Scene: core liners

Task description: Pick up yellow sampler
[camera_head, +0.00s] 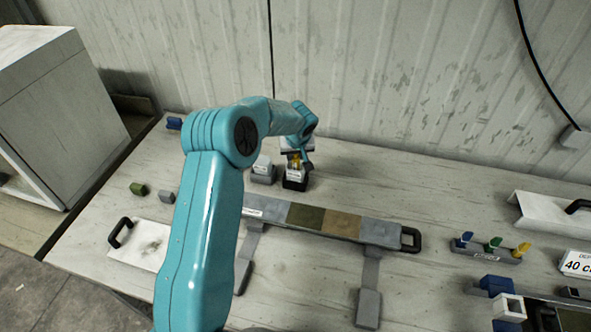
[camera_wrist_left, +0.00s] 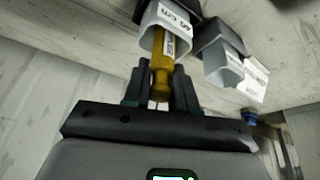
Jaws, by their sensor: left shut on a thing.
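The yellow sampler (camera_wrist_left: 162,77) stands between the two fingers of my left gripper (camera_wrist_left: 160,88) in the left wrist view. The gripper is shut on it. In the head view the yellow sampler (camera_head: 294,158) is a small spot at the cup with the black base (camera_head: 294,184), below my left gripper (camera_head: 298,150). The wrist of my left arm partly hides it. My right gripper is not in view.
Another pale cup (camera_head: 262,163) with a grey base stands just left. A long tray (camera_head: 378,230) of grey and brown sections lies in front. A rack (camera_head: 487,254) with blue, green and yellow pieces is at right. A corrugated wall (camera_head: 400,80) closes the back.

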